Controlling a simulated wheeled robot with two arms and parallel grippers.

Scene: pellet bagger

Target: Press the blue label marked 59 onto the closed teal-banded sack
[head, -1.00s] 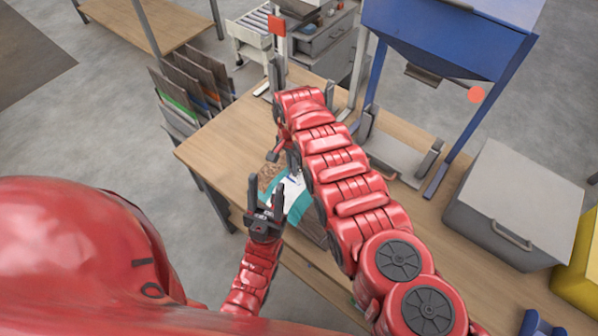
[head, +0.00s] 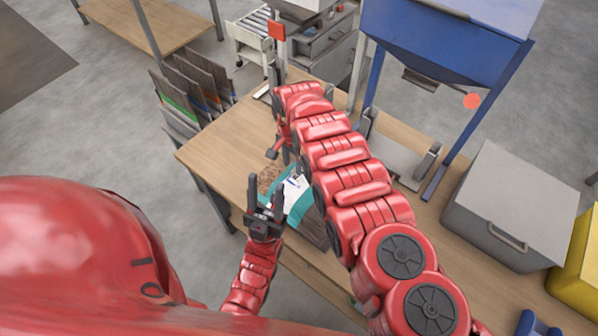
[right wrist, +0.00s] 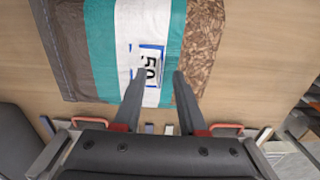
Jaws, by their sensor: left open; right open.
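The teal-banded sack (head: 302,206) lies flat on the wooden table, mostly hidden by my right arm in the head view. In the right wrist view the sack (right wrist: 101,52) shows grey, teal, white and brown speckled bands. The blue-edged label marked 59 (right wrist: 150,66) lies on its white band, turned sideways; I cannot tell how firmly it sticks. My right gripper (right wrist: 160,78) is open and empty, its fingertips over the sack near the label. My left gripper (head: 266,188) is open and empty, left of the sack in the head view.
A blue hopper frame (head: 440,45) stands behind the table. A grey bin (head: 510,205) is at the right, beside a yellow one (head: 580,270). A rack of boards (head: 195,95) stands past the table's left end. The table's left part (head: 220,140) is clear.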

